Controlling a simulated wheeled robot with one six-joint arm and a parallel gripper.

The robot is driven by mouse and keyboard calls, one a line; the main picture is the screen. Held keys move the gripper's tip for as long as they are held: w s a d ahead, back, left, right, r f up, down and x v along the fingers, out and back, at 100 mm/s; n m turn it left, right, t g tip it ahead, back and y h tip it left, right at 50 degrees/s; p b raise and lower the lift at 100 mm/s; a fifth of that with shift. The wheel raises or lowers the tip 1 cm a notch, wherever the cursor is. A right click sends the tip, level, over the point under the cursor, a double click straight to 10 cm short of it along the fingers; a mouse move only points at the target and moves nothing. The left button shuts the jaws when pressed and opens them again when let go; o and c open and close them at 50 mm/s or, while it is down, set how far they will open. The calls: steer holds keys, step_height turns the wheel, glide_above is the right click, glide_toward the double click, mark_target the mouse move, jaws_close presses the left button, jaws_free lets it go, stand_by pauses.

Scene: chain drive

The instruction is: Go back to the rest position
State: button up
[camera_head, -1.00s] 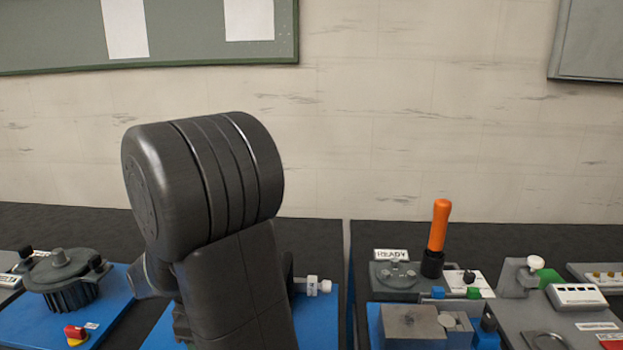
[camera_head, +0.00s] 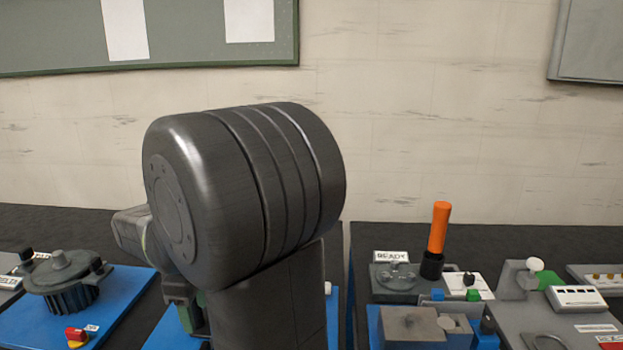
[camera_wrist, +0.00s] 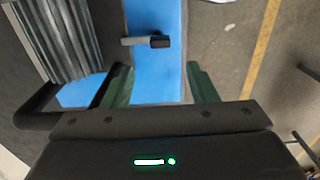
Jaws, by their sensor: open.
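My gripper (camera_wrist: 160,85) shows in the wrist view with its two green fingers spread apart. It is open and nothing is between the fingers. A blue base plate (camera_wrist: 157,72) lies beyond the fingers, with a small grey and black handle (camera_wrist: 147,41) on it ahead of the gap. In the head view my dark arm stands up in the middle and covers most of the station behind it.
A dark round housing (camera_head: 63,282) stands on a blue plate at the left. At the right are an upright orange handle (camera_head: 438,228), a READY sign (camera_head: 391,257) and a grey block (camera_head: 411,327). In the wrist view, a ribbed grey part (camera_wrist: 55,38) is at upper left and open floor (camera_wrist: 228,60) at right.

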step_height(320, 180, down, 10)
steer(key=shift+b, duration=0.3)
steer(key=shift+f, duration=0.2)
steer(key=m, duration=0.5)
steer(key=shift+a, duration=0.1)
steer(key=m+b, duration=0.1)
steer(key=m, duration=0.3)
steer(key=m+b, duration=0.1)
steer(key=m, duration=0.4)
steer(key=shift+w+a, duration=0.1)
steer(key=shift+w, duration=0.05)
steer(key=m, duration=0.3)
steer(key=shift+w+r+m+b, duration=0.1)
steer(key=shift+m+b, duration=0.2)
steer(key=shift+m, duration=0.3)
